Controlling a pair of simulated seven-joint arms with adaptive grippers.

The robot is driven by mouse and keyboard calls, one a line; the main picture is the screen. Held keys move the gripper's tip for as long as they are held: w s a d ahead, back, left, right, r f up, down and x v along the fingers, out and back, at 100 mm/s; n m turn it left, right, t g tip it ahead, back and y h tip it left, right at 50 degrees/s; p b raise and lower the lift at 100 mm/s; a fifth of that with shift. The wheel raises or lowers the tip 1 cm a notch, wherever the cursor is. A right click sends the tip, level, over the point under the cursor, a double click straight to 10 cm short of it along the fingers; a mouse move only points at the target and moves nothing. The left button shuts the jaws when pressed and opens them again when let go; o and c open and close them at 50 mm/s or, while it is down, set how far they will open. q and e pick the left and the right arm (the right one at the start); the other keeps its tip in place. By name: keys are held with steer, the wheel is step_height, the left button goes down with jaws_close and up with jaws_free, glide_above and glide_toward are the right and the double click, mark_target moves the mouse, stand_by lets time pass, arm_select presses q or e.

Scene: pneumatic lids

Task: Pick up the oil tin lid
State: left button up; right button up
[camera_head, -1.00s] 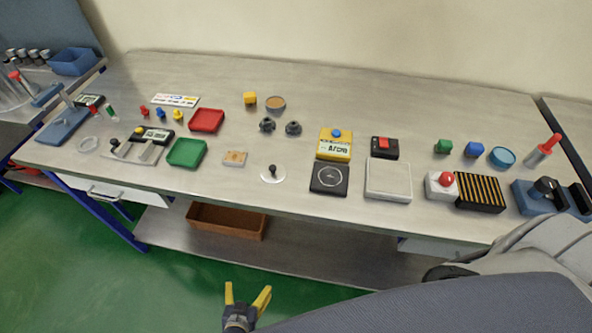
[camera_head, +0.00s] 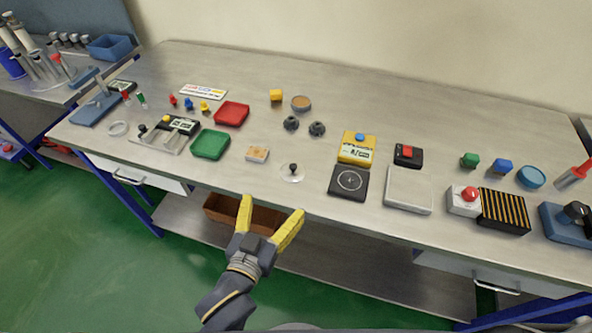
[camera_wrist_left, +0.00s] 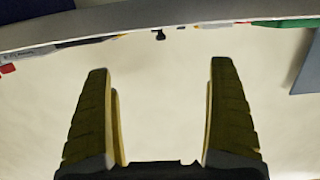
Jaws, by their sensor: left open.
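A pale, clear-looking disc with a black knob (camera_head: 292,172) lies near the front edge of the bench and looks like the oil tin lid; no label confirms this. A round tin with an amber-brown top (camera_head: 301,103) stands farther back. My left gripper (camera_head: 271,215) is open and empty, in front of the bench edge, nearer to me than the disc and slightly left of it. In the left wrist view, its two yellow fingers (camera_wrist_left: 160,75) stand wide apart. A small black knob (camera_wrist_left: 160,35) shows beyond them, between their lines. My right gripper is not visible.
A green tray (camera_head: 210,144), a small tan block (camera_head: 257,154) and a black square pad (camera_head: 348,182) flank the disc. Two dark knobbed pieces (camera_head: 304,127) stand behind it. The bench's front edge and a brown bin (camera_head: 225,213) below lie near my left gripper.

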mark_target(292, 170)
arm_select(q)
steer(key=x, duration=1.5)
steer(key=shift+w+f, duration=0.1)
steer(key=shift+w, duration=0.2)
steer(key=shift+c, duration=0.2)
steer(key=c, duration=1.3)
steer(key=shift+f, duration=0.15)
steer(key=c, duration=0.6)
jaws_close()
steer(key=shift+f, duration=0.15)
